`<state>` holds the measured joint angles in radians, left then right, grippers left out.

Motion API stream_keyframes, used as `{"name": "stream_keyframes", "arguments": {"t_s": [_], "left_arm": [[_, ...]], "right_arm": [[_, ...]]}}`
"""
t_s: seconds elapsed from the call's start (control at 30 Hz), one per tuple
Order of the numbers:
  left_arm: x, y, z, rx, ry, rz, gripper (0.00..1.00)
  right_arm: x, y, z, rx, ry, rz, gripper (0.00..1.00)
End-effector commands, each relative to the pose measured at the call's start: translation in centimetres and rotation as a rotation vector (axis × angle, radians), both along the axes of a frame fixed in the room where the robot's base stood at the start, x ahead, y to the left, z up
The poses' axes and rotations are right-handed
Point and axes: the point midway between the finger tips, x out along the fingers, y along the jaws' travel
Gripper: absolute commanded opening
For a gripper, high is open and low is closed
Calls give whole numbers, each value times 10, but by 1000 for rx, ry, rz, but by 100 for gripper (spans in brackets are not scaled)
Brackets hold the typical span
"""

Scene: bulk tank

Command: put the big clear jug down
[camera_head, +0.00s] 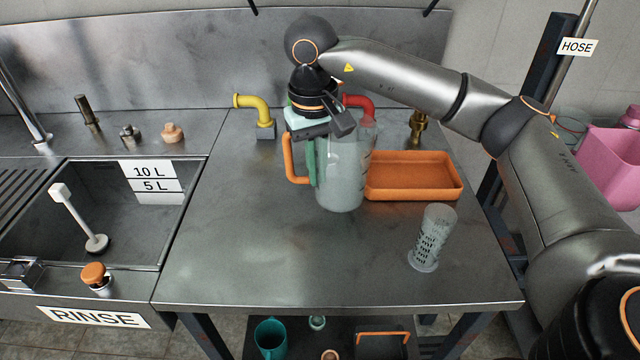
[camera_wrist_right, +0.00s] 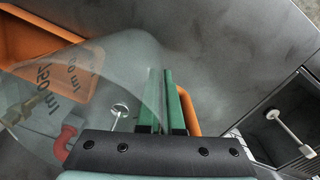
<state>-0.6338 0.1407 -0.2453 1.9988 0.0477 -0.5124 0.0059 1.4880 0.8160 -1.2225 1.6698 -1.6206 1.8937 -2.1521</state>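The big clear jug (camera_head: 343,180) is upright over the middle of the steel table, with its orange handle (camera_head: 290,160) to the left. I cannot tell whether its base touches the tabletop. My right gripper (camera_head: 310,160) comes down from above at the jug's left side, by the handle. Its green fingers are close together at the jug's wall and look shut on it. In the right wrist view the green fingers (camera_wrist_right: 170,100) stand at the edge of the clear jug wall (camera_wrist_right: 130,65), with the orange handle (camera_wrist_right: 187,85) just beyond. My left gripper is not in view.
An orange tray (camera_head: 425,192) lies right of the jug, and a clear graduated cylinder (camera_head: 432,238) stands in front of it. Yellow (camera_head: 262,115) and red (camera_head: 358,103) pipes are behind. The table's front left (camera_head: 250,260) is clear. A sink (camera_head: 130,220) is at left.

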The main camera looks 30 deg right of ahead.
Motion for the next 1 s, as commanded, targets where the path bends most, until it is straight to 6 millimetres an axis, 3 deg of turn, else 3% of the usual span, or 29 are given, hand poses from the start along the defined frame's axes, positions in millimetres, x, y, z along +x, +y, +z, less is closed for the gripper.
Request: {"name": "stream_keyframes", "arguments": {"t_s": [0.1,0.27,0.7,0.9,1.0], "left_arm": [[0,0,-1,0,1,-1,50],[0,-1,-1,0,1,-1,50],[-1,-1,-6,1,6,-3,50],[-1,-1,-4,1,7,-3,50],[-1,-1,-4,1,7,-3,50]], "right_arm": [[6,-11,-19,-2,4,-3,0],[6,-9,-40,-2,1,-2,0],[6,-9,-48,0,0,-2,0],[6,-9,-46,0,0,-1,26],[6,-9,-46,0,0,-1,33]]}}
